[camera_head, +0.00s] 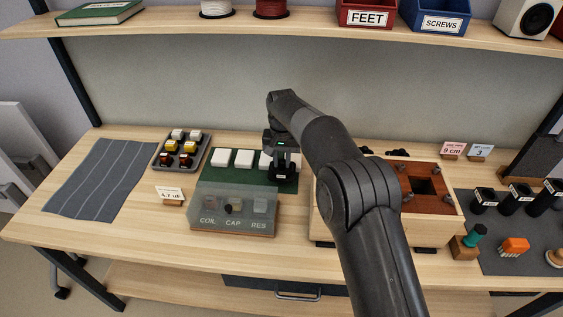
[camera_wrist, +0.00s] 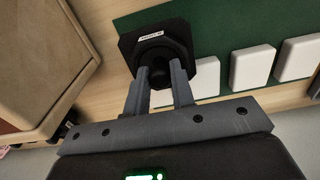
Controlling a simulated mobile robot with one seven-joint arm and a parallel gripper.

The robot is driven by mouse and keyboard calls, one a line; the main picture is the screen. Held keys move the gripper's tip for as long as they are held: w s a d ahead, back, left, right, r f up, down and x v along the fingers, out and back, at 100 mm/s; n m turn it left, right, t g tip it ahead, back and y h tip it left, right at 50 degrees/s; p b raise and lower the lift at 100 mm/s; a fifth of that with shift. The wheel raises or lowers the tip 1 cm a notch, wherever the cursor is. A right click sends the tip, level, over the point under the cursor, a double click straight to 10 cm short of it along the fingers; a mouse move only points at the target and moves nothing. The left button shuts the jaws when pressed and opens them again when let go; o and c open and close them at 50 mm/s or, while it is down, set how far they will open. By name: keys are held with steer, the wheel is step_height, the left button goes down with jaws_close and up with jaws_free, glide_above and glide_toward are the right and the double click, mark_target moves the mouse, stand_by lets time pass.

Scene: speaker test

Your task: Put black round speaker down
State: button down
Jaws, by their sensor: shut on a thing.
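My gripper (camera_head: 283,168) is at the right end of the green mat, beyond the clear-covered panel. In the wrist view the gripper (camera_wrist: 165,82) has its two fingers on either side of a black speaker (camera_wrist: 153,38), shut on it. The speaker has a round middle part, an angular black outer edge and a small white label. It overlaps the green mat's edge and bare wood in that view. In the head view the black speaker (camera_head: 279,177) shows small beneath the fingers. I cannot tell whether it touches the surface below.
The green mat (camera_head: 225,175) holds several white blocks. Near it are the COIL, CAP, RES panel (camera_head: 235,208), a tray of small parts (camera_head: 182,150), a grey striped mat (camera_head: 98,180) and a wooden box (camera_head: 440,225) on the right. Bare table (camera_head: 100,240) lies front left.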

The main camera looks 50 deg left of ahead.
steer(key=shift+f, duration=0.45)
steer(key=shift+f, duration=0.15)
steer(key=c, duration=1.2)
jaws_free()
steer(key=shift+c, duration=0.2)
step_height(320, 180, up, 12)
